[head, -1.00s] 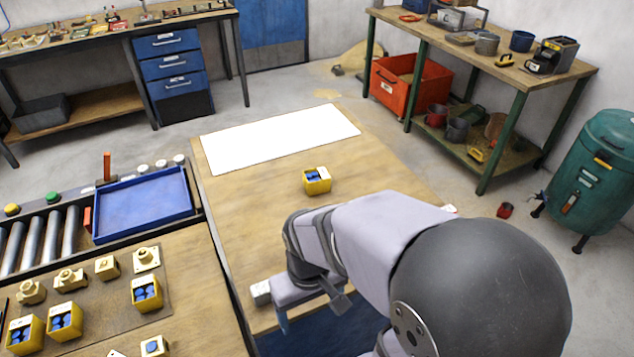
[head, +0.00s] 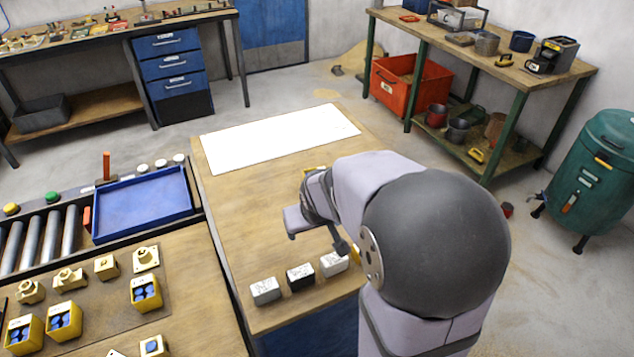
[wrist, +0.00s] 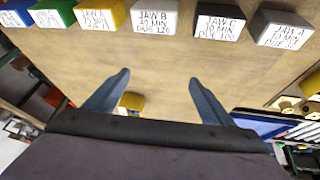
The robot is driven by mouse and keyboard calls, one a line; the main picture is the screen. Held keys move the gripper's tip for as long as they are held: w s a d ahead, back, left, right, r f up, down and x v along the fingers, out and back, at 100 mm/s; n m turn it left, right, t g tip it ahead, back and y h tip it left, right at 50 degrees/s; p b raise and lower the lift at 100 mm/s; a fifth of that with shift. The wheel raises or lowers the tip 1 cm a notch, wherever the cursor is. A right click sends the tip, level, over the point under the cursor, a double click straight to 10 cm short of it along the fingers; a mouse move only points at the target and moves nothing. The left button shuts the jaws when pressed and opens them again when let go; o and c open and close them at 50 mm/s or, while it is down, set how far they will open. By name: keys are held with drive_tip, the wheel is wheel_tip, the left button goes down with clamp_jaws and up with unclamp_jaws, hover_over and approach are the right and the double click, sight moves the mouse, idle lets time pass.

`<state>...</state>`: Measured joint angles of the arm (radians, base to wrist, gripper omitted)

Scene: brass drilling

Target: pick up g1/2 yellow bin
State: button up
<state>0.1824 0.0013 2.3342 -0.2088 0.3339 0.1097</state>
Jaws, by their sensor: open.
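A small yellow bin (head: 316,169) on the wooden bench is mostly hidden behind my arm in the head view. A yellow bin also shows in the wrist view (wrist: 132,101), partly covered by the dark gripper body, between the two fingers and nearer the left one. More yellow bins with blue contents stand on the left worktop, such as one (head: 146,293) at its right side. I cannot read a g1/2 mark on any of them. My gripper (wrist: 159,78) is open and empty above the bench, its blue-grey fingers apart.
A row of labelled blocks lies along the bench's near edge: grey (head: 265,290), black (head: 300,277), white (head: 333,264), then yellow (wrist: 97,15), green (wrist: 52,12) and blue (wrist: 16,13). A white sheet (head: 280,137) covers the far end. A blue tray (head: 143,204) is left.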

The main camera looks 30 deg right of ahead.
drive_tip(key=w+d+f+t, duration=0.1)
drive_tip(key=w+d+t, duration=0.1)
drive_tip(key=w, duration=0.3)
drive_tip(key=w+d+f+t, duration=0.1)
drive_tip(key=w+d+t, duration=0.2)
drive_tip(key=w+d, duration=0.1)
drive_tip(key=w+d+t, duration=0.3)
drive_tip(key=w, duration=0.3)
drive_tip(key=shift+w+d+f, duration=0.3)
drive_tip(key=shift+w+f, duration=0.05)
drive_tip(key=shift+f, duration=0.05)
drive_tip(key=shift+f+b, duration=0.3)
drive_tip(key=shift+w, duration=0.1)
drive_tip(key=shift+p+x, duration=0.65)
drive_tip(key=shift+x, duration=1.8)
drive_tip(key=c, duration=1.2)
